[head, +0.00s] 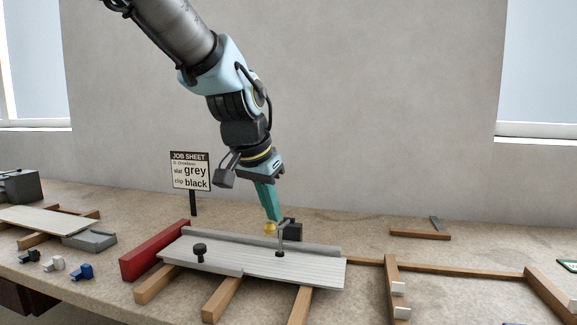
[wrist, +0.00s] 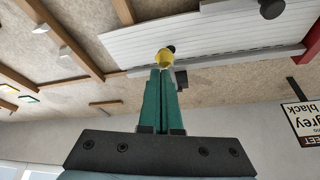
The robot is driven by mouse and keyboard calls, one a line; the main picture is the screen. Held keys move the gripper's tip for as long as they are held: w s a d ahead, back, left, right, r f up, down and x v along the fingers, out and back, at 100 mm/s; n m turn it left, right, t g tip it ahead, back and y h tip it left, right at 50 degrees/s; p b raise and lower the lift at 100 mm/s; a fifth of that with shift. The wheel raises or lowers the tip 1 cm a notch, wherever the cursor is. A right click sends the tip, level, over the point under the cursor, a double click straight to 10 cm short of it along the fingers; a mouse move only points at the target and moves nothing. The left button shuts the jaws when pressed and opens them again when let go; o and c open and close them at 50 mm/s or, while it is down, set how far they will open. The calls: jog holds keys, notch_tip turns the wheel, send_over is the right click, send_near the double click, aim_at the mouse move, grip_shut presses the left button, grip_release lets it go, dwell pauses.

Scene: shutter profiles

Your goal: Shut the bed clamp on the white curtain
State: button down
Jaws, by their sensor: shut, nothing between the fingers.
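The white curtain (head: 255,263) is a slatted panel lying flat on the bed, and it also shows in the wrist view (wrist: 205,35). The bed clamp (head: 292,229) stands at its back edge, with a dark block, a thin grey arm and a yellow knob (head: 270,229). The arm's black foot (head: 279,254) is over the curtain; whether it presses on it I cannot tell. My gripper (head: 273,217) has teal fingers, shut and empty, pointing down just above the yellow knob. In the wrist view the knob (wrist: 163,58) lies right at the fingertips (wrist: 164,72); contact is unclear.
A red block (head: 154,251) stands at the bed's left end, and a black knob (head: 199,251) sits on the curtain's left part. Wooden rails (head: 460,268) run right. A job sheet (head: 190,171) reading slat grey, clip black stands behind. Small coloured clips (head: 53,263) lie left.

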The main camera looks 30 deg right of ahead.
notch_tip(320, 180, down, 6)
jog(key=s+a+b, duration=0.2)
jog(key=b, duration=0.1)
jog(key=shift+r, duration=0.25)
dwell(0.3)
jog(key=w+d+v, duration=0.1)
jog(key=v, duration=1.1)
jog(key=shift+r+b, duration=0.3)
jog(key=shift+r, duration=0.35)
jog(key=shift+s, duration=0.1)
